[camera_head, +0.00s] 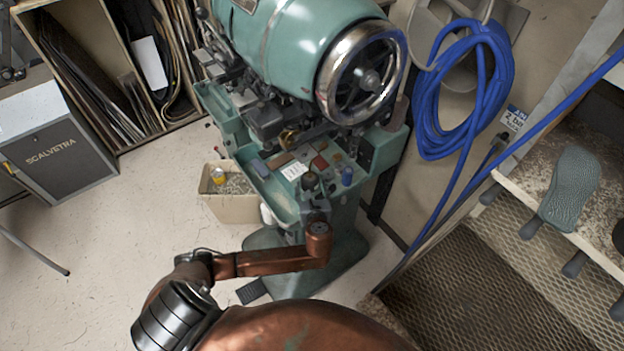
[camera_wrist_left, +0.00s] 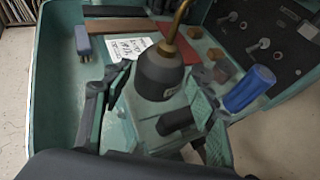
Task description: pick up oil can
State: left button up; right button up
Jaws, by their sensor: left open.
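The oil can is a dark grey bottle with a brass spout. It stands upright on the green tray of the stitching machine, and in the left wrist view (camera_wrist_left: 160,76) it sits between the spread fingers of my left gripper (camera_wrist_left: 156,98). Gaps show between the can and both fingers. In the head view the can (camera_head: 309,181) appears small and dark at the tray's front, with my left gripper (camera_head: 314,201) just below it, partly hidden by my wrist. My right gripper is not in view.
The green tray (camera_wrist_left: 48,100) also holds a white label card (camera_wrist_left: 128,48), a blue cylinder (camera_wrist_left: 250,88), a small blue-grey block (camera_wrist_left: 82,38) and brown and red pieces. The machine's large handwheel (camera_head: 362,78) overhangs behind. A beige bin (camera_head: 232,208) stands at the left.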

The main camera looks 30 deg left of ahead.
aim_at(310, 179)
pick_arm(q)
jog(key=shift+w+a+f, duration=0.1)
jog(key=shift+w+a, duration=0.1)
jog(key=shift+a, duration=0.1)
jog(key=b+x, duration=0.1)
jog(key=x, duration=0.3)
jog(key=shift+w, duration=0.2)
jog(key=shift+w+a, duration=0.1)
jog(key=shift+c, duration=0.2)
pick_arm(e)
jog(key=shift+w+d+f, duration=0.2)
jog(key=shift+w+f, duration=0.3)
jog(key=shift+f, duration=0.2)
pick_arm(q)
jog(key=c, duration=0.6)
jog(key=shift+c, duration=0.6)
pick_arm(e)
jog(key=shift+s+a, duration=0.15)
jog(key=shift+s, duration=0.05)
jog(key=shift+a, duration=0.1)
